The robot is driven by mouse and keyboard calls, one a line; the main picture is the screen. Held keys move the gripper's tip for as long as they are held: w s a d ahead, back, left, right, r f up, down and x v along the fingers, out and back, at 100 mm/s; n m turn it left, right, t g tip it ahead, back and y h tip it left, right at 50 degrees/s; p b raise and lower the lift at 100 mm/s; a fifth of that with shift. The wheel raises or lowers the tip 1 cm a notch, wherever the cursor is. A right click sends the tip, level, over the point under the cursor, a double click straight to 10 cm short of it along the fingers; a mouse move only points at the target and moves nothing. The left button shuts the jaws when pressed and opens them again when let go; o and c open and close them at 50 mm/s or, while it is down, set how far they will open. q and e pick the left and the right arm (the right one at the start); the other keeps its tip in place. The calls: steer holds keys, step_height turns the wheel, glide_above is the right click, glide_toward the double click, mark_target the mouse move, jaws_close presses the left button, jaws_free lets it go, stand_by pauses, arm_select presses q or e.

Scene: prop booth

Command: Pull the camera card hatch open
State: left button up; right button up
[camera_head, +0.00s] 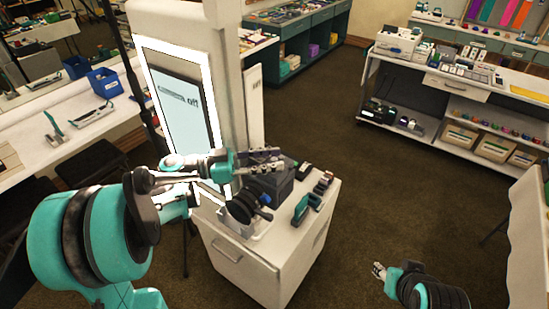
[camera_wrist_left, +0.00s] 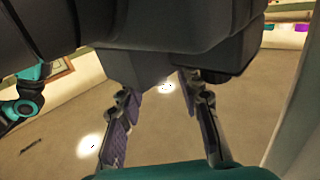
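The dark grey camera (camera_head: 272,183) sits on the white cabinet, partly hidden under my left gripper (camera_head: 279,160). Its round black lens parts (camera_head: 247,207) face the front left. In the left wrist view the dark camera body (camera_wrist_left: 150,35) fills the top. My left gripper (camera_wrist_left: 160,90) is open there, its two fingers apart with floor showing between them. The fingertips are close to the camera's underside edge; I cannot tell whether they touch it. I cannot make out the card hatch clearly. My right gripper (camera_head: 379,270) is low at the right, away from the cabinet; its opening is unclear.
The white cabinet (camera_head: 262,265) also carries a teal-and-black item (camera_head: 306,207) and several small dark items (camera_head: 324,182). A lit mirror panel (camera_head: 185,105) stands behind at the left. Brown floor is free to the right of the cabinet.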

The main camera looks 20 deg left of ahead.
arm_select(q)
steer(key=shift+w+d, duration=0.15)
steer(key=shift+d, duration=0.2)
steer(key=shift+d+r, duration=0.1)
jaws_close()
steer(key=shift+r, duration=0.1)
